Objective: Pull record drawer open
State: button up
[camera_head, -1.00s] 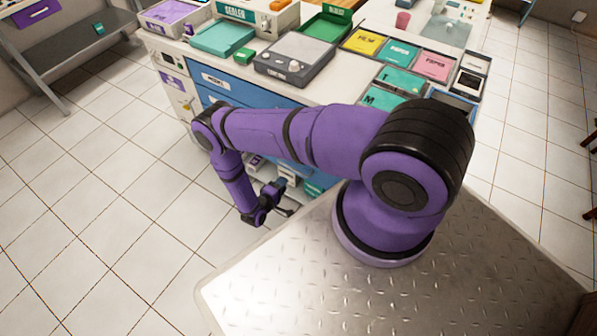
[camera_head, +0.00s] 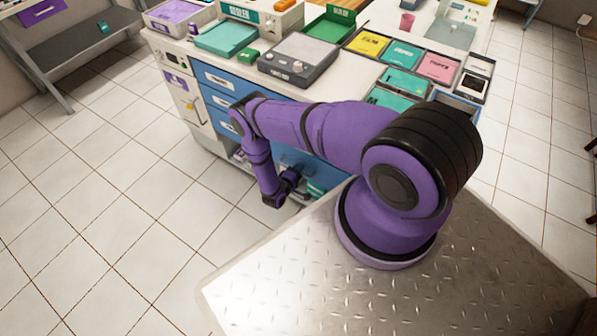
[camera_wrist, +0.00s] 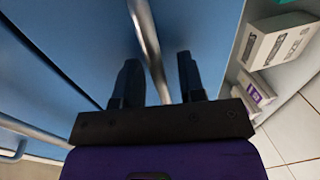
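Blue drawer fronts with white labels show on the cabinet in the head view, with a top drawer (camera_head: 241,84) and others below it. I cannot read which one is the record drawer. My gripper (camera_head: 297,182) is low in front of the cabinet, partly hidden by its own wrist. In the wrist view my gripper (camera_wrist: 160,82) has its fingers apart, one on each side of a metal bar handle (camera_wrist: 148,35). The handle runs along a blue front (camera_wrist: 85,45). A gap shows between the bar and each finger. I see no drawer standing open.
An open shelf with white boxes (camera_wrist: 275,42) lies right of the handle in the wrist view. Another handle (camera_wrist: 30,131) is at lower left. The countertop holds a grey device (camera_head: 298,62) and several coloured trays. Tiled floor (camera_head: 130,220) left of my arm is clear.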

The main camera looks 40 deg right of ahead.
grip_shut()
jog(key=f+v, duration=0.3)
jog(key=v, duration=1.2)
jog(key=a+f+v, duration=0.1)
jog(key=f+v, duration=0.2)
jog(key=v, duration=1.2)
jog(key=shift+s+a+f, duration=0.15)
jog(key=shift+a, duration=0.2)
grip_release()
